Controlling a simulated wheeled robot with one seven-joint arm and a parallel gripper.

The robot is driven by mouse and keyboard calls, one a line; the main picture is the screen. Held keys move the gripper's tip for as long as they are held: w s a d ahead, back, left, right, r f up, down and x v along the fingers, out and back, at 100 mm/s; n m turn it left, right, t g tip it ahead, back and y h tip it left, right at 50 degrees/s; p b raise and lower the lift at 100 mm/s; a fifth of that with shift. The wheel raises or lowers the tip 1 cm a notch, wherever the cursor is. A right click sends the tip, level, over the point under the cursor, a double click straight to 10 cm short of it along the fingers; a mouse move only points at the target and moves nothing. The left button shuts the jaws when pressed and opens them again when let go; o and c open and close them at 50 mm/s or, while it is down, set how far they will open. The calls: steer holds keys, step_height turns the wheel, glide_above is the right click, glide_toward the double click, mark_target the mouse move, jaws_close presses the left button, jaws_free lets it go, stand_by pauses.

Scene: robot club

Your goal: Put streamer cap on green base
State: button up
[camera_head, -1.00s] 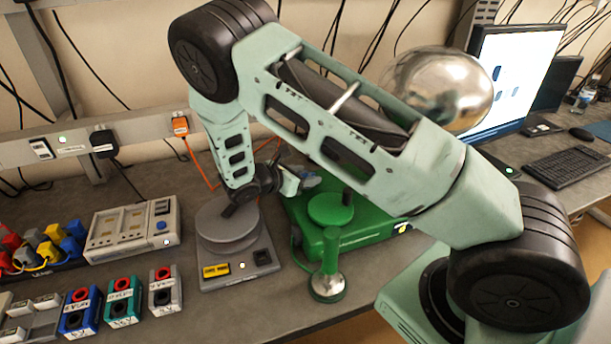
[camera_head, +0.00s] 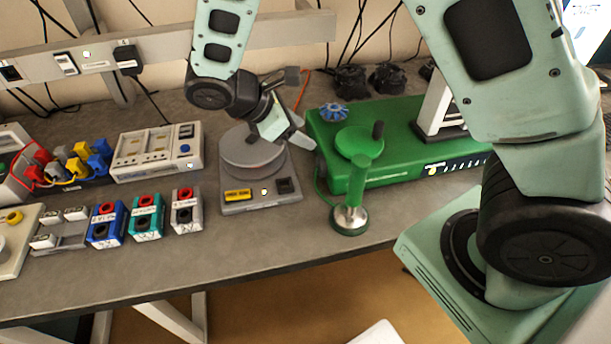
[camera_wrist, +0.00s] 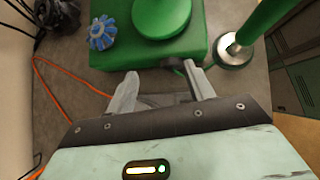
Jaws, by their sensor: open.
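A blue ribbed, flower-shaped piece (camera_head: 333,112), which I take for the streamer cap, sits at the back left corner of the green base (camera_head: 400,184). It also shows in the wrist view (camera_wrist: 101,33). The green base is a box with a round green plate and a dark upright knob on top. My gripper (camera_head: 297,110) is open and empty, left of the green base and over the back of the grey device. In the wrist view, my gripper (camera_wrist: 160,78) points toward the base's edge, apart from the blue piece, which lies up and left of the fingers.
A grey device (camera_head: 262,200) with a round plate stands left of the green base. A green-handled metal tool (camera_head: 350,215) stands in front of it. Blue, teal and grey blocks (camera_head: 146,218) and a white panel unit (camera_head: 155,155) are further left. The front bench strip is clear.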

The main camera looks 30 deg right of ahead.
steer(key=s+a+r+m+y, duration=0.2)
steer(key=s+a+y, duration=0.1)
steer(key=s, duration=0.4)
steer(key=s+a+r+m+y, duration=0.3)
steer(key=s+a, duration=0.1)
steer(key=s, duration=0.3)
steer(key=s+a+r+m+y, duration=0.2)
steer(key=s+a+m+y, duration=0.1)
steer(key=s, duration=0.4)
steer(key=shift+a+r+t, duration=0.25)
steer(key=shift+t, duration=0.05)
